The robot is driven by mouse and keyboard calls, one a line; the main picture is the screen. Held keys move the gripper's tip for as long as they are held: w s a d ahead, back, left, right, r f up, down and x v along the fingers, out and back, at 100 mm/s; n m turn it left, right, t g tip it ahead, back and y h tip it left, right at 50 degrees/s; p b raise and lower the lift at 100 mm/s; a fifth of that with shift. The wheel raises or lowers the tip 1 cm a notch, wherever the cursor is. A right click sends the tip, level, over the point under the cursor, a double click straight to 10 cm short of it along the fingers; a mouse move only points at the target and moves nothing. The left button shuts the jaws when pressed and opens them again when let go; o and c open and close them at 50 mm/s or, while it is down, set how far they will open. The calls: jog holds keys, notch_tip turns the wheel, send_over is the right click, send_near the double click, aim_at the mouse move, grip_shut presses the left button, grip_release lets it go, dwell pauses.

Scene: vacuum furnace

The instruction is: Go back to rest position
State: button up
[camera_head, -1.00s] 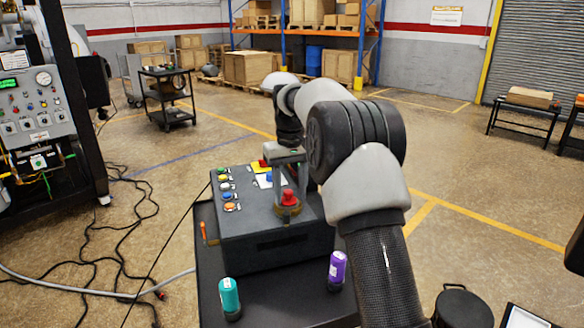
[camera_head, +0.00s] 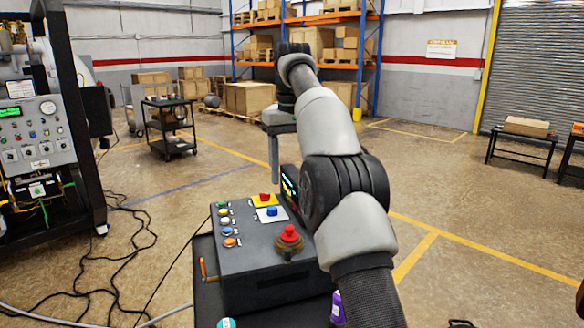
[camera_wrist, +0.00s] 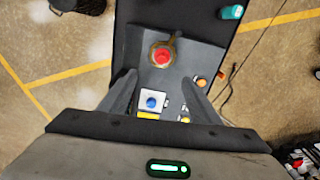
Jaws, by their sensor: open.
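My gripper (camera_head: 275,180) is raised above the far side of a dark grey control box (camera_head: 262,262). In the wrist view its two fingers (camera_wrist: 160,80) stand apart with nothing between them, and the box (camera_wrist: 188,62) lies below. The box carries a red mushroom button (camera_head: 289,234) on a yellowish base, a blue button (camera_head: 271,211) on a white plate, and a red button (camera_head: 264,197) on a yellow plate. Several small coloured buttons line its left side. My arm hides the box's right side.
The box stands on a dark cart (camera_head: 206,290) with a teal item (camera_head: 227,323) and a purple item (camera_head: 337,308) near its front. A furnace panel (camera_head: 34,130) stands left, with cables on the floor. A black trolley (camera_head: 172,128) is behind.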

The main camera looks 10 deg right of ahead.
jog(key=shift+s+r, duration=0.1)
jog(key=shift+r, duration=0.15)
jog(key=s+r+m+t, duration=0.1)
jog(key=s+r+t, duration=0.35)
jog(key=s, duration=1.25)
jog(key=s+f, duration=0.6)
jog(key=s, duration=0.3)
jog(key=s+f+m, duration=0.1)
jog(key=s+f, duration=0.6)
jog(key=s, duration=0.3)
jog(key=shift+a+f+t, duration=0.3)
jog(key=shift+t, duration=0.05)
jog(key=shift+s, duration=0.1)
